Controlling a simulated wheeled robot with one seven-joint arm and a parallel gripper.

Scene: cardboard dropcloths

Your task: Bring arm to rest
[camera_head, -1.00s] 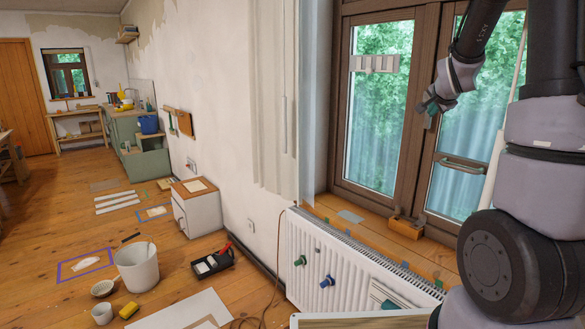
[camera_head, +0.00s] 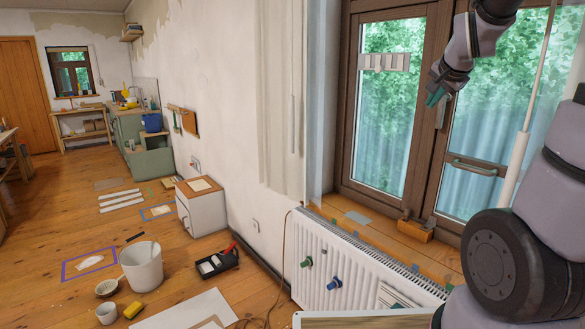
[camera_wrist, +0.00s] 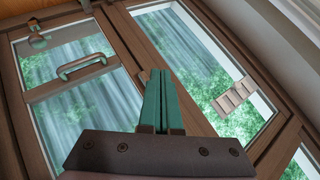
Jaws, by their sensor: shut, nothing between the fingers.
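My gripper (camera_head: 436,96) is raised at the upper right of the head view, in front of the window (camera_head: 388,110). Its teal fingers point down and to the left. In the wrist view the two fingers (camera_wrist: 160,98) lie side by side, shut and empty. Behind them the wrist view shows the window's brown frame, glass and handle, tilted. My upper arm and a large dark joint fill the right edge of the head view.
A white radiator (camera_head: 345,270) stands below the wooden sill (camera_head: 375,232), which holds small items. A white bucket (camera_head: 142,268), a black paint tray (camera_head: 217,263) and a small cabinet (camera_head: 202,212) stand on the floor. Open floor (camera_head: 60,215) lies at left.

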